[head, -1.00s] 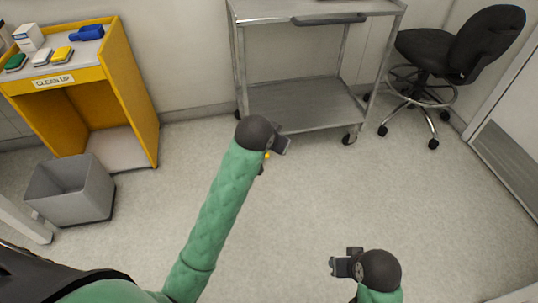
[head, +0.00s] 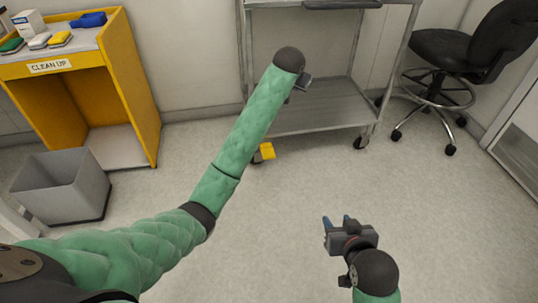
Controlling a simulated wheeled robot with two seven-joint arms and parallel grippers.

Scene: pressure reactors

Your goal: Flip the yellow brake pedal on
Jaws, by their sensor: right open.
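The yellow brake pedal (head: 266,151) sits low by the cart's near-left caster, just right of my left forearm, which covers part of that caster. Whether the pedal is up or down is too small to tell. The grey metal cart (head: 310,112) stands against the wall. My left gripper (head: 304,83) is above and right of the pedal in the picture, in front of the lower shelf; its fingers are mostly hidden. My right gripper (head: 337,221) is open and empty over the floor, below and right of the pedal in the picture, its blue-tipped fingers pointing toward the cart.
A yellow clean-up stand (head: 139,90) with sponges and a box on top is at the left. A grey bin (head: 62,188) stands before it. A black wheeled chair (head: 455,47) is right of the cart. The floor between the cart and me is clear.

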